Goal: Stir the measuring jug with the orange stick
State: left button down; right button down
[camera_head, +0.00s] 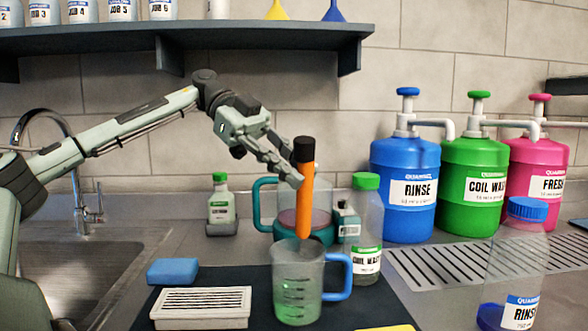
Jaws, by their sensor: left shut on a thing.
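The orange stick (305,200) has a black top and stands nearly upright, tilted slightly. My left gripper (294,172) is shut on its upper part, just below the black end. My right gripper is not in view.
Behind the jug stand a teal-handled pitcher (264,195) and a green-capped bottle (367,220). A blue sponge (172,271) and a white grille (202,306) lie left. A blue-capped bottle (520,250) and pump containers (405,190) are right. The sink (70,270) is left.

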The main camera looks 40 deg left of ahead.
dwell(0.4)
pick_arm(q)
jog(key=shift+r, duration=2.5)
